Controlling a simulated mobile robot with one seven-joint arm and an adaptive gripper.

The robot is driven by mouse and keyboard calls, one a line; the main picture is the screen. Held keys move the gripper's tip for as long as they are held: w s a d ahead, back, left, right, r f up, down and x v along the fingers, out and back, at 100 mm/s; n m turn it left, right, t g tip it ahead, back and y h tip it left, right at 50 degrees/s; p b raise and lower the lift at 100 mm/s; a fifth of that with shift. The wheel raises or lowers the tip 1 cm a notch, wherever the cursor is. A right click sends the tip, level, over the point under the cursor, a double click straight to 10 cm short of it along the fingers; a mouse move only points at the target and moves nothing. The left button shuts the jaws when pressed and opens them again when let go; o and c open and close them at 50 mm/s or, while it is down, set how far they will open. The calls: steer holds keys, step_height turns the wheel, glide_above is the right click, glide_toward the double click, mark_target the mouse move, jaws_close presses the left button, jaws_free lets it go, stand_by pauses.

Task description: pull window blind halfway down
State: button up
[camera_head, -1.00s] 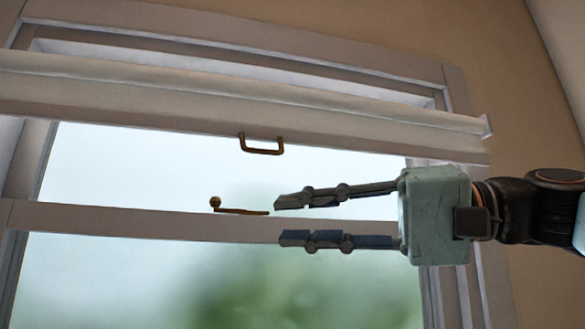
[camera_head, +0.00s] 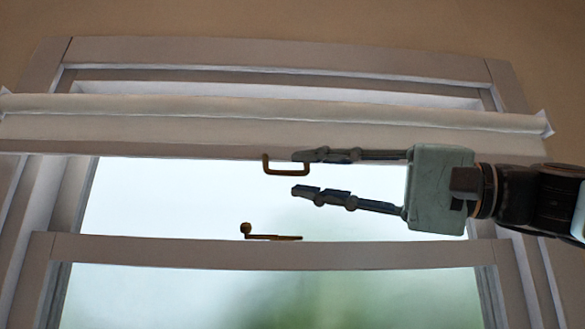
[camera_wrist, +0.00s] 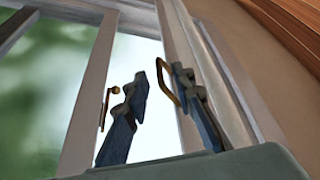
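The white window blind (camera_head: 200,130) is rolled up near the top of the window, its lower edge just above the glass. A brown U-shaped handle (camera_head: 286,173) hangs from that lower edge. My gripper (camera_head: 298,174) is open and reaches in from the right. In the head view its upper finger overlaps the handle's right side and its lower finger lies below the handle. In the wrist view the handle (camera_wrist: 171,86) shows beside the right finger, partly hidden behind it. I cannot tell whether the finger touches it.
A brass window latch (camera_head: 268,237) sits on the horizontal sash rail (camera_head: 200,252) below the gripper. The white window frame (camera_head: 508,90) surrounds the glass, and a tan wall (camera_head: 400,25) lies above. The space before the glass left of the gripper looks clear.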

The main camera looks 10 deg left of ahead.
mark_target(298, 173)
steer(key=shift+x, duration=1.7)
jaws_close()
